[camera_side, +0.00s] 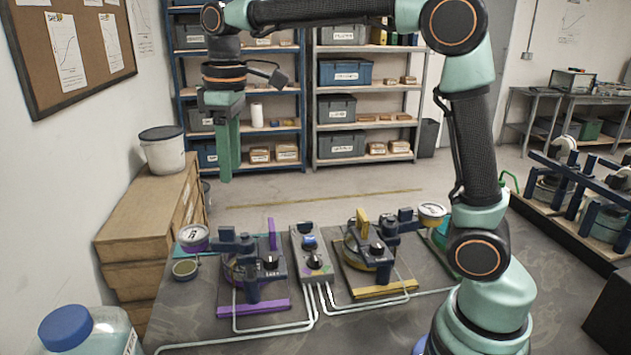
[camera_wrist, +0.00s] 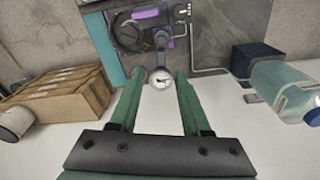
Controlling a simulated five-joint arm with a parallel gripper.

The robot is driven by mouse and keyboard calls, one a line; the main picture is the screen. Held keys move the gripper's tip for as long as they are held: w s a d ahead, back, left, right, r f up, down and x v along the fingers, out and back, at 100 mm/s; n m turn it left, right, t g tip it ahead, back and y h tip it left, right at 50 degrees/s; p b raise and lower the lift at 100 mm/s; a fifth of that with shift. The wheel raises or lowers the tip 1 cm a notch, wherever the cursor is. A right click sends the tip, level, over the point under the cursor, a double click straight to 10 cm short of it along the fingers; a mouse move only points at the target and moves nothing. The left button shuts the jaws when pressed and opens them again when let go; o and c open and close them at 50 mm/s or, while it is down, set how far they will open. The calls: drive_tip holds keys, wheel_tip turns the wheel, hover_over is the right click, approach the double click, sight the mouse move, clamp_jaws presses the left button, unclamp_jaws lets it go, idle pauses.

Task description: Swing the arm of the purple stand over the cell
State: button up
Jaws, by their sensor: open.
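The purple stand (camera_side: 252,306) is on the dark bench, left of the control box. Its dark arm (camera_side: 236,243) reaches left and ends in a round white-faced gauge (camera_side: 193,237), out to the side of the stand. A dark round body with a purple band, which looks like the cell (camera_side: 238,270), sits on the stand, partly hidden by the post and knob. My gripper (camera_side: 228,175) is open and empty, pointing down well above the stand. In the wrist view, the gauge (camera_wrist: 162,79) appears between my open fingertips (camera_wrist: 161,76), below them and apart.
A control box (camera_side: 312,255) with cables stands between the purple stand and a similar yellow stand (camera_side: 380,291). A small round tin (camera_side: 185,268) is below the gauge. A blue-lidded jar (camera_side: 85,330) is at front left. Wooden drawers (camera_side: 150,225) carry a white bucket (camera_side: 162,150).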

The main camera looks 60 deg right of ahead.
sight(226, 227)
drive_tip(key=shift+n+g, duration=0.4)
drive_tip(key=shift+n, duration=0.1)
drive_tip(key=f, duration=0.4)
drive_tip(key=w+f, duration=0.1)
drive_tip(key=f, duration=0.3)
drive_tip(key=w+a+f, duration=0.1)
drive_tip(key=f, duration=0.4)
drive_tip(key=shift+a, duration=0.1)
drive_tip(key=shift+r, duration=0.1)
clamp_jaws()
idle(0.7)
